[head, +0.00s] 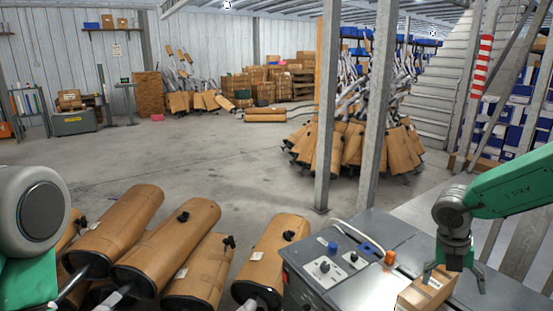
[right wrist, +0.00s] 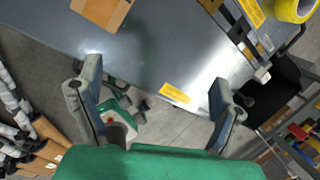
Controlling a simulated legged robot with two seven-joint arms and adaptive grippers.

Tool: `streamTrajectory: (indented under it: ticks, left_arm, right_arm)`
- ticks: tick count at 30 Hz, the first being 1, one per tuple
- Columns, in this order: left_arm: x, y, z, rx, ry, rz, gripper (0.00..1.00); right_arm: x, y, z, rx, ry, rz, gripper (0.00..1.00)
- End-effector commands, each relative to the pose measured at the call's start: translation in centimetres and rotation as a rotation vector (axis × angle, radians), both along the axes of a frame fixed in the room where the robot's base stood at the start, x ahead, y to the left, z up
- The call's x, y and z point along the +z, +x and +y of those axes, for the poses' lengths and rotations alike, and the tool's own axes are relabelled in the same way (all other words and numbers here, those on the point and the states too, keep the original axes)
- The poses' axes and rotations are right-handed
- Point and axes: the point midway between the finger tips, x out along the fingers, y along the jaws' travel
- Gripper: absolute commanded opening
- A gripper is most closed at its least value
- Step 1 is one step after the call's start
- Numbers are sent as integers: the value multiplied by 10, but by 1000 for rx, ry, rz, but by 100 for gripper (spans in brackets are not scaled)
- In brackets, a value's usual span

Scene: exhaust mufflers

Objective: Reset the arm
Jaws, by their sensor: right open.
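My right arm comes in from the right in the head view. Its right gripper (head: 455,273) hangs over the metal table (head: 385,235), with its fingers spread apart. In the right wrist view, the two fingers of the right gripper (right wrist: 157,95) stand wide apart with nothing between them. A brown cardboard box (head: 428,291) lies on the table beside the gripper. In the right wrist view the box (right wrist: 102,10) is at the top left, apart from the fingers. My left gripper is not in view; only a part of my left arm shows at the left edge.
Several wrapped mufflers (head: 165,246) lie at the front left, close to the table. A control box (head: 325,268) with knobs sits at the table's near left. Two steel posts (head: 378,110) stand behind the table. A yellow tape roll (right wrist: 293,8) shows at the wrist view's top right. Middle floor is clear.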

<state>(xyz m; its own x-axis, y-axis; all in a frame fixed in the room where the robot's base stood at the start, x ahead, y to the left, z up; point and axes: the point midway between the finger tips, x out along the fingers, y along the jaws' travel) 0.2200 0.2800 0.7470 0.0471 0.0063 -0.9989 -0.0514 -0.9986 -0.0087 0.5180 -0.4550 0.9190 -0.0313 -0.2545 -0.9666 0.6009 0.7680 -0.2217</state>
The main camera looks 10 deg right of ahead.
Motion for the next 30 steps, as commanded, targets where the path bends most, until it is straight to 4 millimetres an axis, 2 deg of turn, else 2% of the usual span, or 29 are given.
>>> streamTrajectory:
  ticks: [8, 11, 14, 17, 19, 24, 25, 30]
  left_arm:
    - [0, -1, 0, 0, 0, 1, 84]
    - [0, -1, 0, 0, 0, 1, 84]
    - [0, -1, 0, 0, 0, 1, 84]
    - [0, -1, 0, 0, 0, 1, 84]
    - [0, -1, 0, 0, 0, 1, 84]
    - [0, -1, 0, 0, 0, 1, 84]
    - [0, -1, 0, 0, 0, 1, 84]
    - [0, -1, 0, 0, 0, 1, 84]
  right_arm:
    - [-48, -29, 5, 621, -201, 164, 87]
    - [-73, -46, 13, 979, -277, 272, 87]
    - [-103, -71, 31, 1444, -338, 409, 87]
    - [-132, -105, 57, 1933, -357, 535, 87]
    - [-150, -136, 78, 2269, -343, 604, 87]
    - [-176, -216, 121, 2968, -258, 661, 87]
    - [-178, -230, 128, -3055, 236, -651, 87]
    - [-180, -305, 155, -2630, 83, -399, 87]
